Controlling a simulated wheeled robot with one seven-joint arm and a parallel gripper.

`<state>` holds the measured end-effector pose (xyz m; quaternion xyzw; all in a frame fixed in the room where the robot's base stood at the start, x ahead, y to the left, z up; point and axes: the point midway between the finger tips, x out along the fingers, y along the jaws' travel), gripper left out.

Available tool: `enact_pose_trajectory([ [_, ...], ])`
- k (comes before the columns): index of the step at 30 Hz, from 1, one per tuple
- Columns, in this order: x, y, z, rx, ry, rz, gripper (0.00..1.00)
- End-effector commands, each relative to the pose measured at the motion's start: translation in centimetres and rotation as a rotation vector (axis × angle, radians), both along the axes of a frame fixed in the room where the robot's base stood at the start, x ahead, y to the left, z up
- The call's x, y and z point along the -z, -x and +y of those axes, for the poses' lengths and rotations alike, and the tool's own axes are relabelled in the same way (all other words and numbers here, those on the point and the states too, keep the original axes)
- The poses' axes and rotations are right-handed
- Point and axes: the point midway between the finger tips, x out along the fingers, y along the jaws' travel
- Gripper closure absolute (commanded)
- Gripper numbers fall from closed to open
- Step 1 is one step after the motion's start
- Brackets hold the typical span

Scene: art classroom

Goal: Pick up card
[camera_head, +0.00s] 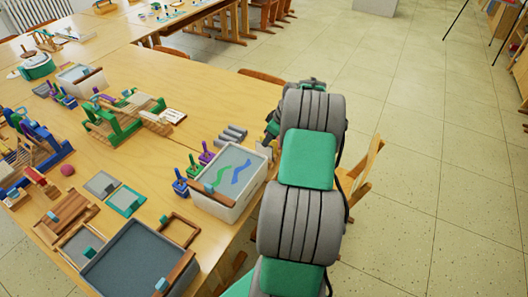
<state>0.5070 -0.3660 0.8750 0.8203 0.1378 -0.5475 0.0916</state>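A small white card (173,116) with faint dark marks lies on the wooden table, at the right end of a green-and-wood loom. My grey and green arm reaches up from the bottom, right of the table, and bends near the table's right edge. The wrist part of my arm shows only partly beside the upper joint, over the table edge. My gripper's fingers cannot be made out behind the arm links, so I cannot see whether they hold anything. The card is apart from my arm, to its left.
A white tub (228,207) with a blue-green pattern stands at the table's right edge, close to my arm. Grey cylinders (231,134) lie behind it. A wooden chair (360,172) stands right of my arm. Looms and trays crowd the left; tiled floor is open at right.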

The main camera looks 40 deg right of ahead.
Motion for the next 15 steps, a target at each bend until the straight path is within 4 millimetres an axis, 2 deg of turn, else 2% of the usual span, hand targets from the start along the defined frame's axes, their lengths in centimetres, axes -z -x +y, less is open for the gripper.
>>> enact_pose_trajectory([
  [8, 4.1, -1.5, 0.7, 0.001, 0.000, 0.002, 0.83],
  [15, 4.6, -1.7, 0.7, 0.002, 0.002, 0.000, 0.83],
])
